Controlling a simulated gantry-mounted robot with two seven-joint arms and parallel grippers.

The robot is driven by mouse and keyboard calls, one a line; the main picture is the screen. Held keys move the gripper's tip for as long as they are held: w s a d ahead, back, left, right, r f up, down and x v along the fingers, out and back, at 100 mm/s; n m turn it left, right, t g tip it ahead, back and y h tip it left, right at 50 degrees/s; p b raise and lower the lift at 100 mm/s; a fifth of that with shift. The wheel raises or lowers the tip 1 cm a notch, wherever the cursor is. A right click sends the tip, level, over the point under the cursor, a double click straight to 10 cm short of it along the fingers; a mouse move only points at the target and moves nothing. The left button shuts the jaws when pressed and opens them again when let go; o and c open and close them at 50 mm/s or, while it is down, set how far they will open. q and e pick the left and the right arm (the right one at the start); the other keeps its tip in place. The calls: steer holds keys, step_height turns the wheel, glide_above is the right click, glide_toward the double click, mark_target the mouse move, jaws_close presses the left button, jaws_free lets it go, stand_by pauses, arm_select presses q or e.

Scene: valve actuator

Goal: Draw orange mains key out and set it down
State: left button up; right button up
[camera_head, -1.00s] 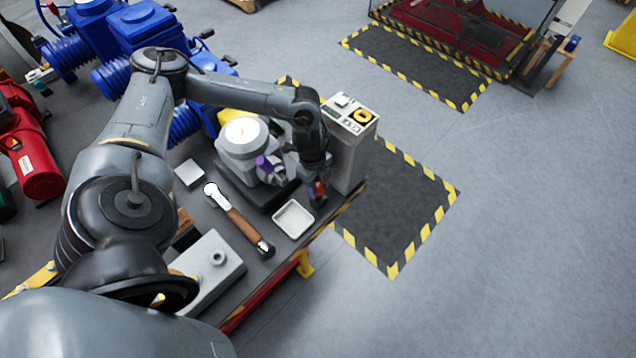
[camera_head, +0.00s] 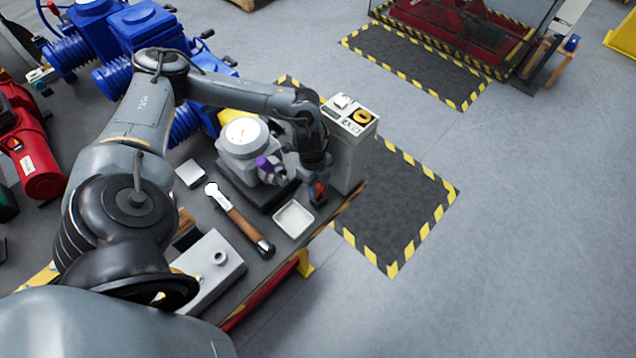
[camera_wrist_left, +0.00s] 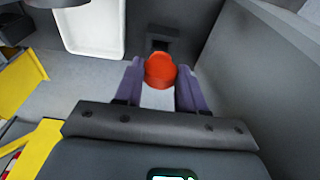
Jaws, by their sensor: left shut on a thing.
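The orange key (camera_wrist_left: 160,69) sits between the two purple-grey fingers of my left gripper (camera_wrist_left: 160,80) in the left wrist view. The fingers are shut on it. In the head view my left gripper (camera_head: 318,186) points down at the front right corner of the bench, beside the grey cabinet, with a bit of orange-red at its tip. A small dark block with a slot (camera_wrist_left: 160,43) shows just beyond the key; I cannot tell whether the key still touches it. A white tray (camera_head: 294,218) lies left of the gripper; it also shows in the wrist view (camera_wrist_left: 92,28).
A wooden-handled tool (camera_head: 239,222) lies on the bench, left of the tray. The bench edge is near.

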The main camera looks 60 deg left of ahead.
mark_target(317, 185)
arm_select(q)
steer(key=shift+p, duration=0.4)
stand_by(0.5)
steer(key=shift+f, duration=0.4)
stand_by(0.4)
steer(key=shift+f+b, duration=0.65)
steer(key=shift+f, duration=0.6)
steer(key=o, duration=1.2)
steer(key=shift+o, duration=0.2)
steer(key=shift+r, duration=0.1)
step_height(317, 185, up, 11)
steer(key=a, duration=0.1)
steer(key=shift+s+a+f+p, duration=0.2)
steer(key=shift+s+a+p, duration=0.1)
steer(key=shift+p, duration=0.05)
